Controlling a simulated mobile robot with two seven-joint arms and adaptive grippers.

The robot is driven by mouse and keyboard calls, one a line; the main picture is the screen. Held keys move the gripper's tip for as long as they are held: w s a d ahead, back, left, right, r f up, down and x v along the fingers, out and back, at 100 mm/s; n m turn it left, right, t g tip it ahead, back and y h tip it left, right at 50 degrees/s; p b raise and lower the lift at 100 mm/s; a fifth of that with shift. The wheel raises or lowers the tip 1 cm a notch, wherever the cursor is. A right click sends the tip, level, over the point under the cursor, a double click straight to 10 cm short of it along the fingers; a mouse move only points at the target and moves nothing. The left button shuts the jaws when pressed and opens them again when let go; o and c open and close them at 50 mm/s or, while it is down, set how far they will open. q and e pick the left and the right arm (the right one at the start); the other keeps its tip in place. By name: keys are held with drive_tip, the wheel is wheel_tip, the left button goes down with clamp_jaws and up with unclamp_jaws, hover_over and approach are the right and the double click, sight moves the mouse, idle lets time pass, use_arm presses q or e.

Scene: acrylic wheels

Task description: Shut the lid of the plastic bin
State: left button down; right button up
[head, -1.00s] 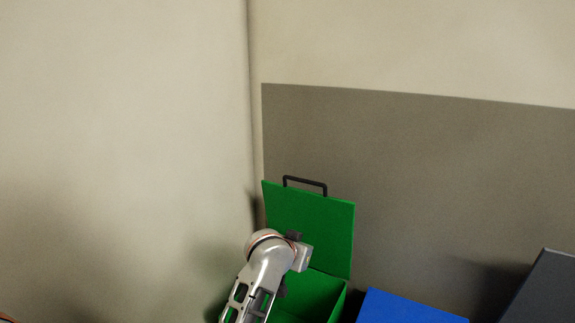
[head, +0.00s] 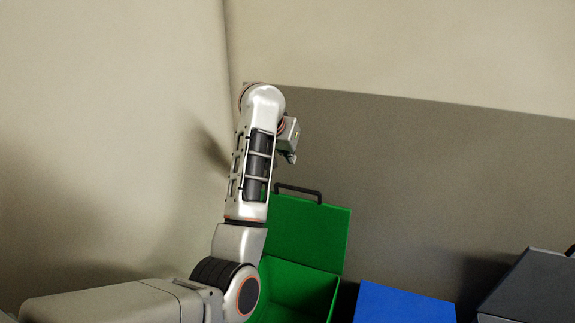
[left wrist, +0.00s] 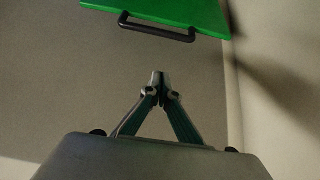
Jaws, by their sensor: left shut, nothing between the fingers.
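The green plastic bin (head: 296,292) stands against the grey wall panel, with its inside showing. Its green lid (head: 305,232) stands upright at the back, open, with a black handle (head: 299,190) on its top edge. The lid (left wrist: 165,12) and handle (left wrist: 157,28) also show at the top of the left wrist view. My left gripper (head: 290,158) is just above the handle in the head view, partly hidden by the wrist. In the left wrist view my left gripper (left wrist: 158,78) is shut, empty and apart from the handle. My right gripper is not in view.
A blue box (head: 403,303) stands right of the bin, and a dark grey box (head: 530,288) stands farther right. A beige wall (head: 110,120) is close on the left and meets the grey panel (head: 430,160) behind the bin.

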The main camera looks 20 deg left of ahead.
use_arm(q)
drive_tip(key=shift+w+f, duration=0.35)
drive_tip(key=shift+f, duration=1.1)
drive_tip(key=shift+w+f, duration=0.35)
drive_tip(key=shift+f, duration=1.05)
drive_tip(key=shift+w+f, duration=0.35)
drive_tip(key=shift+f, duration=1.1)
